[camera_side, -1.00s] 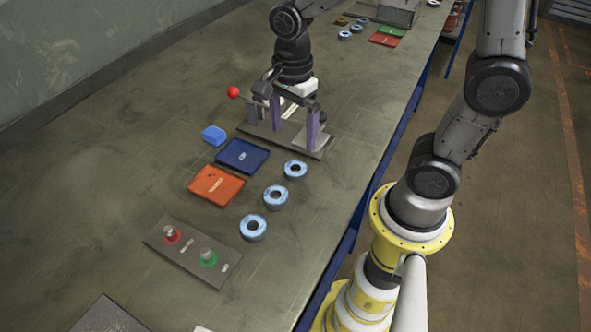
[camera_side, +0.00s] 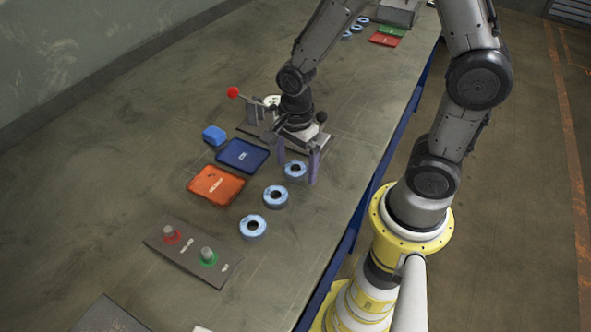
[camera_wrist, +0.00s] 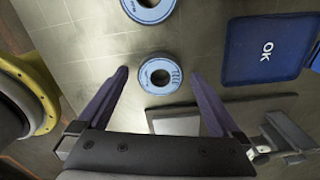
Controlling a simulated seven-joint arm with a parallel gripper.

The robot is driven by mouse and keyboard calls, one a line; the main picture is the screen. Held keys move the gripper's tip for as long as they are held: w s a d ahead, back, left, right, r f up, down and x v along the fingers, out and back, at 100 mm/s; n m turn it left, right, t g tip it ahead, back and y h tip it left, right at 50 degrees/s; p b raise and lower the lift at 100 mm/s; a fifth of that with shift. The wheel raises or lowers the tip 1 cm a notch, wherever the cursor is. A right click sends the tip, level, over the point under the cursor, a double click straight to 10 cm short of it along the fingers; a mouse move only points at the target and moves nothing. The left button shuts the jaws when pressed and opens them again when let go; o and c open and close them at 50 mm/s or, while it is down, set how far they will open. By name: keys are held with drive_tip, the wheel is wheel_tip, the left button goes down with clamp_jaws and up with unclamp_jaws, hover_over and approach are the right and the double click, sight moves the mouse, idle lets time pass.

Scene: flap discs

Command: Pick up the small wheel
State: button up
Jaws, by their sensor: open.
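Three small blue-rimmed wheels lie in a row on the table. The far wheel (camera_side: 294,170) sits between the two purple fingers of my gripper (camera_side: 298,168). The middle wheel (camera_side: 275,197) and the near wheel (camera_side: 252,227) lie apart from the gripper. In the wrist view, one wheel (camera_wrist: 160,76) lies between the spread fingertips of my gripper (camera_wrist: 158,74), with a gap on each side. Another wheel (camera_wrist: 149,8) is cut off by the top edge there. My gripper is open and empty; contact with the table cannot be told.
A blue tray (camera_side: 243,155) marked OK and an orange-red tray (camera_side: 216,186) lie left of the wheels. A blue block (camera_side: 214,135), a fixture with a red-knobbed lever (camera_side: 233,92) and a button panel (camera_side: 190,252) are nearby. The table's right edge is close.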

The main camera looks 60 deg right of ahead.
drive_tip(key=c, duration=1.4)
drive_tip(key=shift+c, duration=0.2)
